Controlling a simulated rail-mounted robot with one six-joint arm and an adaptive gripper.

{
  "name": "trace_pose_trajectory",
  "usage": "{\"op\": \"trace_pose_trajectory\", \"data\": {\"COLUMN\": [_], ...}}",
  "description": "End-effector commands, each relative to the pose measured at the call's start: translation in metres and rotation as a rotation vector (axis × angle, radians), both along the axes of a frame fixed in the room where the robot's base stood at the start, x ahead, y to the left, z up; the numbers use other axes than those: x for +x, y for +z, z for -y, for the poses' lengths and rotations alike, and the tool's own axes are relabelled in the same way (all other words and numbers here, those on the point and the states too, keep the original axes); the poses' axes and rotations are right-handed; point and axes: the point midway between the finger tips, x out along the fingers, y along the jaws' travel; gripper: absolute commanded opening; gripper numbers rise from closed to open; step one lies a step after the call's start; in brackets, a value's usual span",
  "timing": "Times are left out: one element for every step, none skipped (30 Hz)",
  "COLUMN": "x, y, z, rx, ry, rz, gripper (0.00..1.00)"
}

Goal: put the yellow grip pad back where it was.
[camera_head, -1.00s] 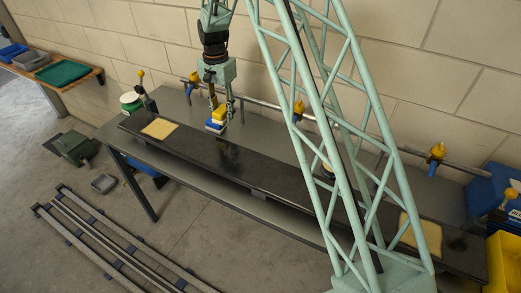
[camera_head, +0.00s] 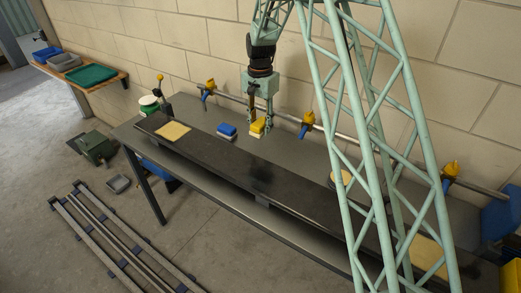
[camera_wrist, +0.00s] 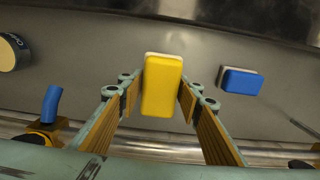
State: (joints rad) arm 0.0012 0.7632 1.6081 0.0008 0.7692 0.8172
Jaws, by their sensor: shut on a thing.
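The yellow grip pad (camera_head: 257,126), with a pale layer on one face, is between the fingers of my gripper (camera_head: 259,122). In the wrist view the yellow pad (camera_wrist: 162,88) sits between both fingers of my gripper (camera_wrist: 160,95), which is shut on it. The pad is low over the grey rear part of the bench (camera_head: 200,116); I cannot tell whether it touches. A similar blue pad (camera_head: 227,130) lies on the bench left of it in the head view. The blue pad (camera_wrist: 240,81) is on the right in the wrist view, apart from my gripper.
A rail with yellow-and-blue clamps (camera_head: 307,121) runs along the wall behind the bench. A black strip (camera_head: 225,160) along the bench front carries a tan square (camera_head: 173,131) at its left. A round, pale-topped item (camera_wrist: 10,52) is at the wrist view's left.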

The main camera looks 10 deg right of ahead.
Motion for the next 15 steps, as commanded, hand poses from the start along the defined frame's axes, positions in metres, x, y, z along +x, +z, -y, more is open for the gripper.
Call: {"op": "trace_pose_trajectory", "data": {"x": [0.000, 0.000, 0.000, 0.000, 0.000, -0.001, -0.001, -0.001, -0.001, -0.001, -0.001, -0.001, -0.001, -0.001, -0.001], "y": [-0.003, -0.004, -0.007, -0.010, -0.013, -0.018, -0.022, -0.026, -0.031, -0.035, -0.039, -0.044, -0.048, -0.051, -0.055], "z": [0.000, 0.000, 0.000, 0.000, 0.000, 0.000, 0.000, 0.000, 0.000, 0.000, 0.000, 0.000, 0.000, 0.000, 0.000], "rx": [0.000, 0.000, 0.000, 0.000, 0.000, 0.000, 0.000, 0.000, -0.001, 0.000, -0.001, 0.000, 0.000, 0.000, 0.000], "ry": [0.000, 0.000, 0.000, 0.000, 0.000, 0.000, 0.000, 0.000, 0.000, 0.000, 0.000, 0.000, 0.000, 0.000, 0.000], "rz": [-0.001, -0.001, -0.001, -0.001, -0.001, -0.001, -0.003, -0.003, -0.004, -0.003, -0.002, -0.001, -0.003, -0.003, -0.003], "gripper": [0.21, 0.21, 0.21, 0.21, 0.21, 0.21, 0.21, 0.21, 0.21, 0.21, 0.21, 0.21, 0.21, 0.21, 0.21]}}
